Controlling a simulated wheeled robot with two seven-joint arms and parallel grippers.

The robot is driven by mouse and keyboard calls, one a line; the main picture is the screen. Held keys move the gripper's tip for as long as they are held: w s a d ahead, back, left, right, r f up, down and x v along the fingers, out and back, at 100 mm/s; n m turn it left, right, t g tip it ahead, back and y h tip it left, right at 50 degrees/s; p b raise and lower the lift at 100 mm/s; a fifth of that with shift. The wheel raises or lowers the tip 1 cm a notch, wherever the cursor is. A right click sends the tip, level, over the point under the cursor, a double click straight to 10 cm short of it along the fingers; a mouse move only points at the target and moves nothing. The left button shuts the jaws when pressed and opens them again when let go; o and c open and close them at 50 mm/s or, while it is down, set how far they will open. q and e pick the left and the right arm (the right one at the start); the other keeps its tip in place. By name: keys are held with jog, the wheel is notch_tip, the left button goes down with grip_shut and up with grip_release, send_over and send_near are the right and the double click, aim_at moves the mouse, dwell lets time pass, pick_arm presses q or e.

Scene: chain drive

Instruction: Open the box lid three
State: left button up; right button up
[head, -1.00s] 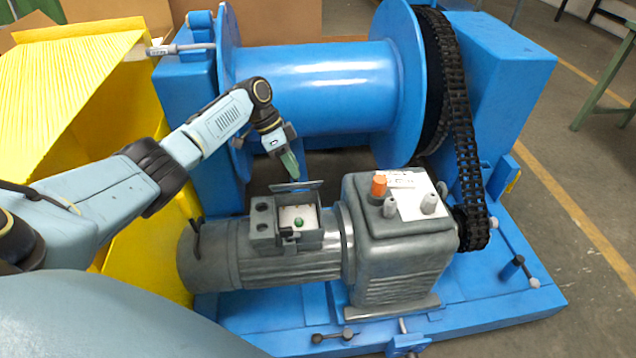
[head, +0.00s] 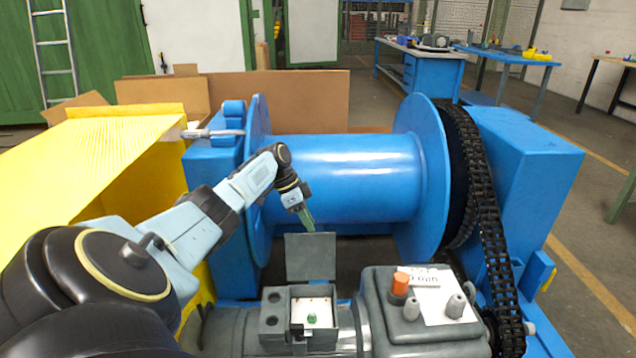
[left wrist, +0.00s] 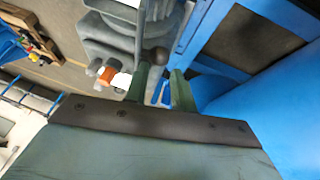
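The grey terminal box (head: 272,321) on top of the motor has its flat grey lid (head: 310,257) standing up at its back edge. The box is uncovered, showing a white inside with a small green part (head: 311,318). My left gripper (head: 307,222) is just above the lid's top edge in the head view; I cannot tell whether it touches the lid. In the left wrist view, the two green fingers (left wrist: 160,90) stand apart with nothing clearly gripped between them. My right gripper is not in view.
A blue drum (head: 345,180) stands behind the motor, with a black chain (head: 488,215) on its right. A grey gearbox (head: 420,335) with an orange cap (head: 400,283) is right of the box. A yellow bin (head: 140,180) is at left.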

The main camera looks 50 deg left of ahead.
pick_arm(q)
jog(key=shift+o, duration=1.3)
jog(key=shift+s+d+f, duration=0.25)
jog(key=shift+f, duration=0.35)
jog(key=shift+r, duration=0.2)
jog(key=p+v, duration=0.3)
jog(key=v, duration=1.1)
jog(key=shift+w+r, duration=0.2)
jog(key=shift+w, duration=0.1)
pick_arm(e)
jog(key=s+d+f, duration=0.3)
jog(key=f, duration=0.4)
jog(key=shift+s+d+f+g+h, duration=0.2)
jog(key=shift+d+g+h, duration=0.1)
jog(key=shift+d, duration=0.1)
pick_arm(q)
jog(key=shift+a, duration=0.15)
